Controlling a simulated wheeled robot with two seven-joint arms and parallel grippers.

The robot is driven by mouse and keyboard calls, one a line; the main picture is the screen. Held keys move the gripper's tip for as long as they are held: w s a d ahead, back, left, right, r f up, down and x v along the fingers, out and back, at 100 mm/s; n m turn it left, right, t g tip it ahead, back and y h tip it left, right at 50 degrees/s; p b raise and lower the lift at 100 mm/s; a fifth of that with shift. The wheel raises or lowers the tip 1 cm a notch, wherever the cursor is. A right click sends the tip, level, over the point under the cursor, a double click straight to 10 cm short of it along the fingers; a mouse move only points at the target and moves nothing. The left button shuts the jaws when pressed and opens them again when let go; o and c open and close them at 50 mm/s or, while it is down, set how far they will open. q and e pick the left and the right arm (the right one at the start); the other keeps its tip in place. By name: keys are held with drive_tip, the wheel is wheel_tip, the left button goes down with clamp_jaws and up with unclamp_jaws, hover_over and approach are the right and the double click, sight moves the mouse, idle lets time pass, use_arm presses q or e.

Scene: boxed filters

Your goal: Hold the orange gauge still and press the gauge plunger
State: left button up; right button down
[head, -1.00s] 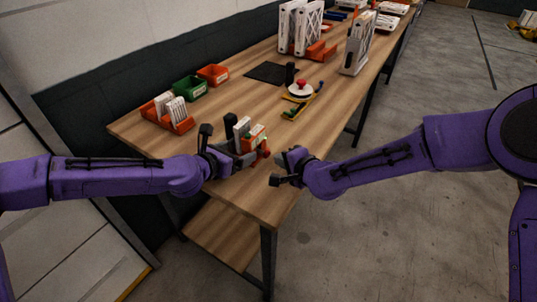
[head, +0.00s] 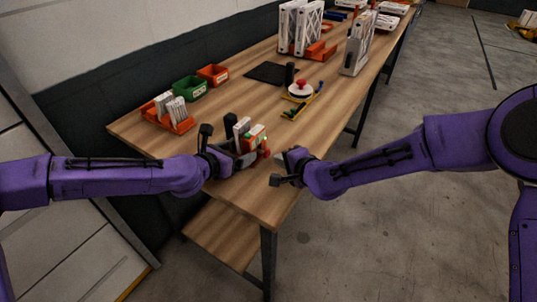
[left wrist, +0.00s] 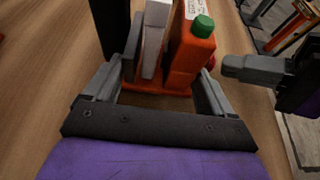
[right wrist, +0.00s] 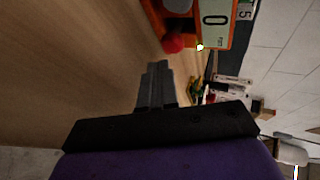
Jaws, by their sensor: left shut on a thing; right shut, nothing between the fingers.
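The orange gauge (head: 254,140) stands upright near the table's front edge, with a green button (left wrist: 203,26) on top. A white slab (left wrist: 153,40) stands beside its body, above the orange base. My left gripper (head: 240,158) is shut around the gauge; its fingers flank it in the left wrist view (left wrist: 157,95). The red plunger (right wrist: 173,43) sticks out from the gauge's side towards my right gripper. My right gripper (right wrist: 157,72) is shut and empty, its tips a short gap from the plunger. It also shows in the head view (head: 283,160). The gauge display (right wrist: 214,20) shows a 0.
Behind are an orange bin (head: 182,125) holding white boxes, a green bin (head: 190,88) and another orange bin (head: 213,74). A red button (head: 301,85) on a white round base, a black mat (head: 271,73) and white filters (head: 357,45) stand farther along the table.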

sight(268, 155)
idle(0.7)
drive_tip(key=shift+w+a, duration=0.2)
drive_tip(key=shift+a, duration=0.2)
drive_tip(key=shift+w+a, duration=0.45)
drive_tip(key=shift+a, duration=0.3)
idle(0.8)
use_arm(q)
drive_tip(key=shift+s+d+r, duration=0.1)
drive_tip(key=shift+s+d, duration=0.05)
drive_tip(key=shift+d, duration=0.15)
use_arm(e)
drive_tip(key=shift+w+a, duration=0.1)
drive_tip(key=shift+a, duration=0.4)
idle(0.3)
drive_tip(key=shift+d, duration=0.1)
use_arm(q)
drive_tip(key=shift+a, duration=0.25)
use_arm(e)
drive_tip(key=shift+s+d, duration=0.4)
drive_tip(key=shift+d, duration=0.35)
drive_tip(key=shift+s+d, duration=0.4)
drive_tip(key=shift+d, duration=0.35)
